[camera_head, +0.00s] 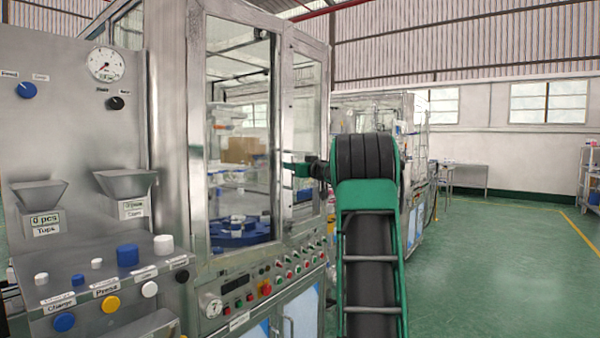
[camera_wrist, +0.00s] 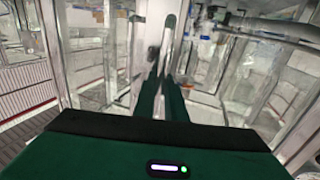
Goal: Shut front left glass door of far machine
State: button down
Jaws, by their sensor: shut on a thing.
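The glass-doored machine stands in the middle of the head view. Its front left glass door (camera_head: 240,130) has a metal frame and a tall clear pane. I cannot tell whether a gap remains at its edge. My gripper (camera_head: 287,169) is at the door's right-hand frame, at about mid height. In the wrist view, my gripper (camera_wrist: 165,84) has its dark green fingers close together on a narrow upright handle (camera_wrist: 168,40). The grip point itself is partly hidden by the fingers.
The front right glass door (camera_head: 308,130) is beside the left one. A button panel (camera_head: 265,287) runs below the doors. A steel console with hoppers (camera_head: 85,130) stands close at the left. Another glazed machine (camera_head: 410,115) is behind my arm. Green floor (camera_head: 490,265) is clear at right.

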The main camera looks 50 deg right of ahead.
jog(key=x, duration=0.9)
jog(key=shift+a, duration=0.4)
jog(key=shift+w+r, duration=0.2)
jog(key=shift+w, duration=0.35)
jog(key=c, duration=1.9)
grip_release()
jog(key=shift+w, duration=0.1)
jog(key=shift+o, duration=0.4)
jog(key=shift+f, duration=0.1)
jog(key=shift+f, duration=0.1)
send_near(277, 164)
jog(key=w+d, duration=0.4)
jog(key=shift+d+f, duration=0.15)
jog(key=shift+f, duration=0.05)
